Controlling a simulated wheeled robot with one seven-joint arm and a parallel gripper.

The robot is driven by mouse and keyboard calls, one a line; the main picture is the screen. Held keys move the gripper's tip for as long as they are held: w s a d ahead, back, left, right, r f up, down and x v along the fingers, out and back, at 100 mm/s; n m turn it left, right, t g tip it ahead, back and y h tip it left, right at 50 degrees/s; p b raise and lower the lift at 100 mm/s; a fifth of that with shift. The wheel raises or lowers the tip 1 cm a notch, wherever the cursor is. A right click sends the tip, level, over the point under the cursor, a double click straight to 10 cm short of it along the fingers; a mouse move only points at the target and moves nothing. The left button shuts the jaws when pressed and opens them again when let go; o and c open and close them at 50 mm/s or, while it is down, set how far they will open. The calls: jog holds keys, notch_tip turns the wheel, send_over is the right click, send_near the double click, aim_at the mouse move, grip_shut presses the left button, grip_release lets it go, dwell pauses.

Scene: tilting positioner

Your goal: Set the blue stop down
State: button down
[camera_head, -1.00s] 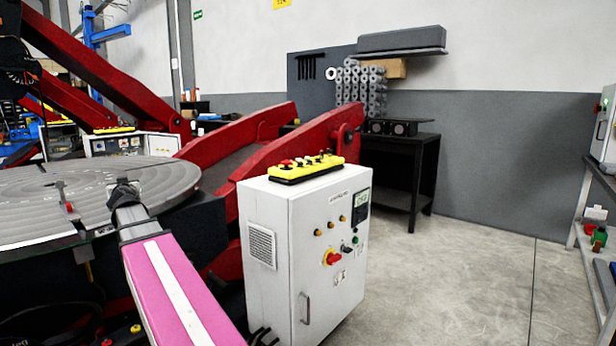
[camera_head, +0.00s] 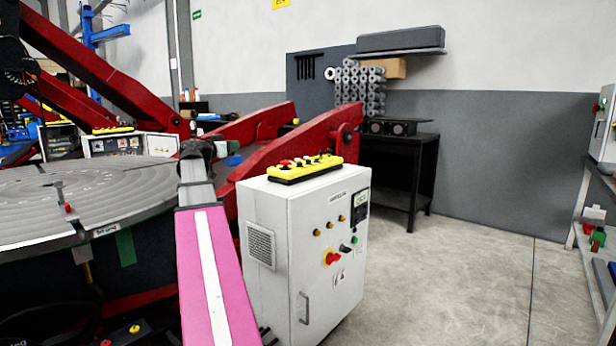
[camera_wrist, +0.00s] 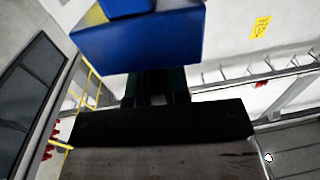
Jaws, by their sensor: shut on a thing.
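The blue stop (camera_wrist: 140,40) is a blue block that fills the top of the wrist view. It has a small yellowish patch at its upper left. My gripper (camera_wrist: 157,78) has its dark fingers shut on the block's near side. In the head view a small piece of blue (camera_head: 233,160), apparently the stop, shows just right of my arm's dark end. My gripper's fingers are hidden there. The stop appears to be held in the air between the round grey table and the red arms. Its underside is not visible.
The round grey slotted table (camera_head: 110,193) of the positioner is at the left, with a small red-based pin (camera_head: 67,207) on it. A white control cabinet (camera_head: 290,235) with a yellow pendant (camera_head: 305,168) stands close right of my arm. Red positioner arms (camera_head: 300,140) rise behind. Floor at right is clear.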

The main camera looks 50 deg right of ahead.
jog(key=shift+s+d+r+m+g, duration=0.25)
jog(key=shift+s+d+r+g, duration=0.15)
jog(key=shift+s+d, duration=0.2)
jog(key=shift+s+d+r+m+g, duration=0.25)
jog(key=shift+s+d+g, duration=0.15)
jog(key=shift+s+d, duration=0.2)
jog(key=shift+s+d+f, duration=0.55)
jog(key=shift+d+f, duration=1.2)
jog(key=shift+f, duration=0.05)
jog(key=shift+s+d+f, duration=0.55)
jog(key=shift+d+f, duration=1.2)
jog(key=shift+d, duration=0.05)
jog(key=shift+s+d+f, duration=0.55)
jog(key=shift+d+f, duration=1.2)
jog(key=shift+f, duration=0.05)
jog(key=shift+f, duration=0.1)
jog(key=c, duration=1.1)
grip_release()
jog(key=a, duration=1.2)
